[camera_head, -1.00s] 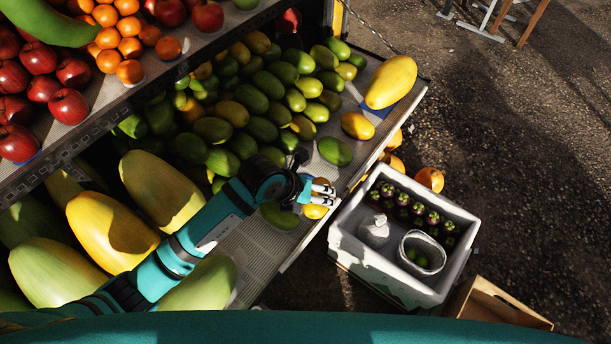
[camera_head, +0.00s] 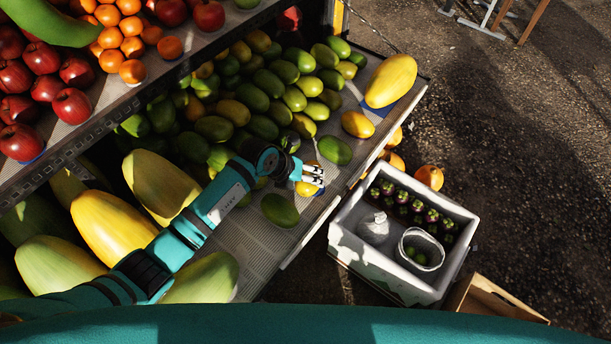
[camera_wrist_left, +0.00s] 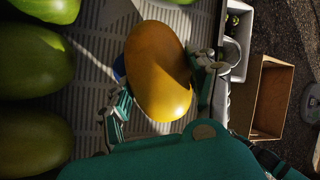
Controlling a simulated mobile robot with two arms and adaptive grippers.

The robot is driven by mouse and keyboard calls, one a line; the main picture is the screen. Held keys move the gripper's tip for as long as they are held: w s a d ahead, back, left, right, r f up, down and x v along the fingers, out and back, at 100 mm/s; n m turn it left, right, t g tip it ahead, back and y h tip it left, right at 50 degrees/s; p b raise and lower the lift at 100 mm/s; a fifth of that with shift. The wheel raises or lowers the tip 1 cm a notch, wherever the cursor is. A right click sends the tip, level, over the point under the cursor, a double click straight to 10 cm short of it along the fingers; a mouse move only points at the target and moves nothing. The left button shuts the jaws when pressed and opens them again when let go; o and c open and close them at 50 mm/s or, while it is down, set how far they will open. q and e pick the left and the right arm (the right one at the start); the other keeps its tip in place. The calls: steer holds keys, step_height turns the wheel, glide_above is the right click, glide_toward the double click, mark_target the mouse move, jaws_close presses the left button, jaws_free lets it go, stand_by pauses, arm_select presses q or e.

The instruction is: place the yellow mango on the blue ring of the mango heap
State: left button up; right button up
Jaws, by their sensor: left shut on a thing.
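The yellow mango (camera_wrist_left: 158,70) is between the fingers of my left gripper (camera_wrist_left: 163,98) in the left wrist view, and the gripper is shut on it. In the head view the mango (camera_head: 305,188) is partly hidden by my left gripper (camera_head: 313,176), over the front part of the shelf. A small blue patch (camera_wrist_left: 120,69) shows beside the mango in the wrist view, mostly hidden; I cannot tell its full shape. The mango heap (camera_head: 262,100) of green and yellow mangoes lies behind and left of the gripper. My right gripper is not in view.
Single green mangoes (camera_head: 279,210) and (camera_head: 335,151) lie close to the gripper on the shelf (camera_head: 250,246). A yellow mango (camera_head: 357,124) and a large yellow fruit (camera_head: 391,81) lie farther back. A white crate (camera_head: 345,252) stands right of the shelf edge.

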arm_select(q)
steer(key=o, duration=1)
steer(key=shift+o, duration=0.2)
steer(key=v, duration=1.2)
steer(key=shift+r, duration=0.15)
